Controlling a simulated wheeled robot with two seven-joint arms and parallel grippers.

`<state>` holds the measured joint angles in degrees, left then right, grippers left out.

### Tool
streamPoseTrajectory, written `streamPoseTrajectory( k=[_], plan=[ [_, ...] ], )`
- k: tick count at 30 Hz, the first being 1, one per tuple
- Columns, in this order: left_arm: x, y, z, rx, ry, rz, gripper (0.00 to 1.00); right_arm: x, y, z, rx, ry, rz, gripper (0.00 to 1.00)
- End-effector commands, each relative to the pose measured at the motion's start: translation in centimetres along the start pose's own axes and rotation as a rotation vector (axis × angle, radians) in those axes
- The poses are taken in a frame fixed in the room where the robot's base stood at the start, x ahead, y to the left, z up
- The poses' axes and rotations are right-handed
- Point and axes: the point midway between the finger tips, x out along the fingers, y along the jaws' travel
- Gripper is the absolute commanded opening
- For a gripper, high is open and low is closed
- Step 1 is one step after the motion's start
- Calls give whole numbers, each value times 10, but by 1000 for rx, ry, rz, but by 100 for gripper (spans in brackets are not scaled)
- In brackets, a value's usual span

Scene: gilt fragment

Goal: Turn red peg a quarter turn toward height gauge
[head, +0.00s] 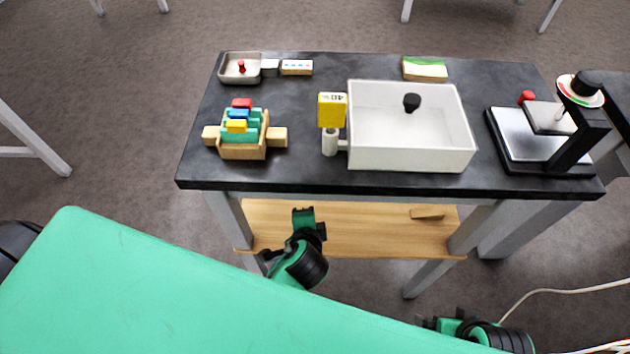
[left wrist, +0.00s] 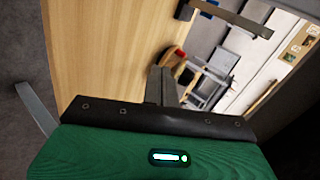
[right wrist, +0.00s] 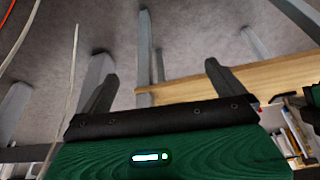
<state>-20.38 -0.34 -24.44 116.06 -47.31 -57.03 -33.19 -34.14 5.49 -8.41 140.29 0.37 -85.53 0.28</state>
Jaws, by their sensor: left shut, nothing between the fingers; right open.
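A small red peg-like piece (head: 241,66) stands in the shallow metal tray (head: 228,77) at the table's back left. A red block (head: 242,103) sits with blue and yellow ones in a wooden holder (head: 243,152). I cannot tell for sure which is the red peg. A gauge-like stand (head: 577,140) with a black column and a round dial is at the table's right end. My left gripper (head: 303,215) is shut and empty, in front of the table near the lower shelf; its fingers show in the left wrist view (left wrist: 161,85). My right gripper (right wrist: 160,88) is open and empty, low in front.
A white bin (head: 410,158) with a black knob inside stands mid-table, beside a yellow sign (head: 332,110). A green-topped block (head: 425,69) lies behind it. A wooden shelf (head: 370,235) runs below the dark tabletop (head: 300,180). Free tabletop lies between holder and sign.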

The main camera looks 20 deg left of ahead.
Motion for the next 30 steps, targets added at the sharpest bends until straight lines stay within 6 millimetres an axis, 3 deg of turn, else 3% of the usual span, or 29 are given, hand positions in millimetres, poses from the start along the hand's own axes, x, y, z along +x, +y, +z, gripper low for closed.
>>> streamPoseTrajectory(
  k=[3, 8, 22, 30],
  plan=[
    [1, -10, -16, 98, 14, -69, 0, -6, 0, 1, 0, 4, 0, 100],
    [8, -14, -21, 140, 17, -97, 0, -7, -2, 0, -2, 17, -4, 100],
    [102, -23, -22, 137, 16, -97, 0, 18, -28, -25, -33, 228, -68, 100],
    [127, -42, -25, 136, 17, -95, 0, 20, -36, -32, -38, 287, -87, 100]
  ],
)
